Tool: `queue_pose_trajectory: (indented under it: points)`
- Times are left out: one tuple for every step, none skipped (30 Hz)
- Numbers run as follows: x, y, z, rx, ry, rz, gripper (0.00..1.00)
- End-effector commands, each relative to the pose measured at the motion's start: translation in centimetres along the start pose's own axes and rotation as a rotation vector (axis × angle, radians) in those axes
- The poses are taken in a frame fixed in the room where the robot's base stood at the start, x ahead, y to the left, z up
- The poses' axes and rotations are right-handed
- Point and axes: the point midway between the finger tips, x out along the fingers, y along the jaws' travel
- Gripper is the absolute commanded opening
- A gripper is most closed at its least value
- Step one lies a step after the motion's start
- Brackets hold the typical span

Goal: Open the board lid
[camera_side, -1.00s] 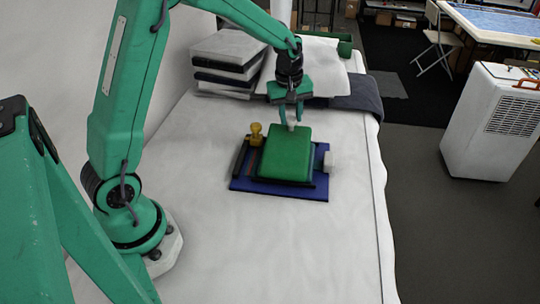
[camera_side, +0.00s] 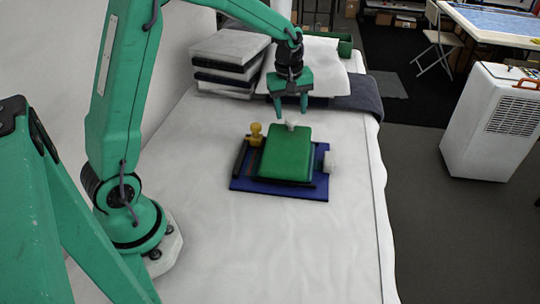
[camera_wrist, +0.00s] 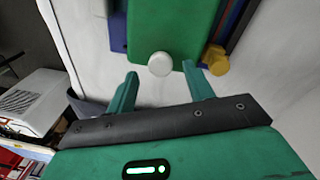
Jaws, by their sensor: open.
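The board (camera_side: 310,194) is a blue base lying on the white-covered table. Its green lid (camera_side: 284,156) lies over the middle of the board, and the lid also shows in the wrist view (camera_wrist: 172,25). A white knob (camera_side: 291,126) stands at the lid's far edge; in the wrist view the round knob (camera_wrist: 160,64) is in front of the fingers. My gripper (camera_side: 291,115) is open and empty, just beyond and above the knob. In the wrist view its two fingers (camera_wrist: 163,80) are apart, with nothing between them.
A yellow knob-shaped part (camera_side: 256,134) stands at the board's left side. Folded stacked cloths (camera_side: 228,60) and a dark cloth (camera_side: 357,97) lie behind. The table in front is clear.

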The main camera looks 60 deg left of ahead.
Motion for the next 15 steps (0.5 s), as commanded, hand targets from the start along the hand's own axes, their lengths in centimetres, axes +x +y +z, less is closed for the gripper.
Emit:
queue_pose_trajectory:
  points:
    - [-0.8, 0.1, 0.0, 0.000, 0.002, 0.003, 0.52]
    - [-1.2, 0.1, 0.0, 0.000, 0.002, 0.004, 0.52]
    - [-1.7, 0.1, 0.0, 0.001, 0.002, 0.003, 0.52]
    - [-2.1, 0.1, 0.0, 0.001, 0.002, 0.004, 0.52]
    - [-2.5, 0.1, 0.0, 0.001, 0.002, 0.004, 0.52]
    - [-3.0, 0.1, 0.0, 0.001, 0.002, 0.003, 0.52]
    - [-3.4, 0.1, 0.0, 0.001, 0.002, 0.003, 0.52]
    - [-3.7, 0.1, 0.0, 0.001, 0.002, 0.003, 0.52]
    - [-4.1, 0.1, 0.0, 0.001, 0.001, 0.002, 0.52]
    - [-4.4, 0.1, 0.0, 0.001, 0.001, 0.003, 0.52]
    - [-4.6, 0.1, 0.0, 0.001, 0.002, 0.003, 0.52]
    - [-4.9, 0.1, 0.0, 0.002, 0.001, 0.003, 0.52]
    - [-5.0, 0.1, 0.0, 0.002, 0.001, 0.002, 0.52]
    - [-5.1, 0.1, 0.1, 0.002, 0.001, 0.001, 0.52]
    - [-5.2, 0.1, 0.1, 0.002, 0.000, 0.001, 0.52]
